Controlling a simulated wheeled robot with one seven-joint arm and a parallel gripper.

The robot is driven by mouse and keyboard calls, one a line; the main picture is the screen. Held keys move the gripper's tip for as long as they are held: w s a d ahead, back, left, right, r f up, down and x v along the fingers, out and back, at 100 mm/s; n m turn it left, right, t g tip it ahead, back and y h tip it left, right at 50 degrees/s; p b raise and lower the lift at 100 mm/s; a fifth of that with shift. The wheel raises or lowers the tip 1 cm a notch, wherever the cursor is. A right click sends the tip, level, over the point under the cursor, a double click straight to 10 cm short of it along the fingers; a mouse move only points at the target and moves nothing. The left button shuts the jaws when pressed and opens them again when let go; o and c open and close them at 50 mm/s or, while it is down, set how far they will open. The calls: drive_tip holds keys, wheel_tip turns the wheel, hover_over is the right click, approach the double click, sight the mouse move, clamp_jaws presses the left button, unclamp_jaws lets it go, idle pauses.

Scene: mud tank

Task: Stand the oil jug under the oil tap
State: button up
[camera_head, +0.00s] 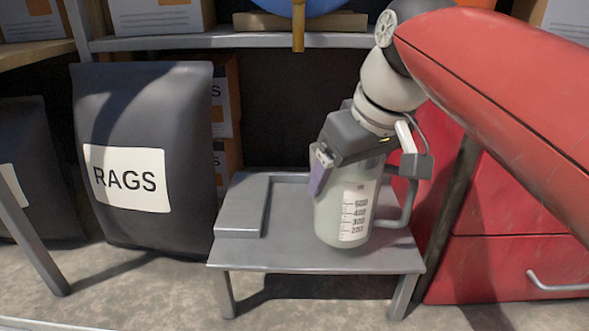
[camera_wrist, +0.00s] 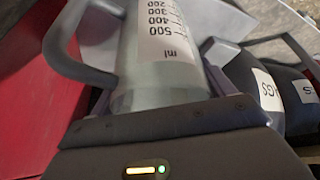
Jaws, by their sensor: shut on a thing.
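The oil jug (camera_head: 330,220) is a pale translucent measuring jug with a marked scale and a grey handle. My gripper (camera_head: 365,163) is shut on its upper part from above. The jug is slightly tilted, low over the right half of a small grey stand; I cannot tell whether its base touches. In the wrist view the jug (camera_wrist: 135,75) fills the space beyond the gripper, its handle at the left. The brass-coloured oil tap (camera_head: 298,28) hangs below a blue drum (camera_head: 292,5) at the top, left of the jug in the picture. The jug's rim is mostly hidden by the gripper.
The grey stand (camera_head: 290,256) has a raised block (camera_head: 242,208) on its left side. A dark RAGS sack (camera_head: 140,225) stands to the left. A red cabinet (camera_head: 505,262) is close on the right. A metal shelf edge (camera_head: 200,42) runs behind, above the stand.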

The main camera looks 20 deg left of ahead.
drive_tip(key=w+a+f, duration=0.3)
drive_tip(key=w+a, duration=0.7)
drive_tip(key=shift+f+b, duration=0.25)
drive_tip(key=shift+b, duration=0.15)
drive_tip(key=shift+f, duration=0.2)
drive_tip(key=o, duration=1.2)
drive_tip(key=shift+o, duration=0.2)
drive_tip(key=shift+r, duration=0.15)
drive_tip(key=p+v, duration=0.3)
drive_tip(key=v, duration=0.9)
drive_tip(key=shift+p, duration=0.35)
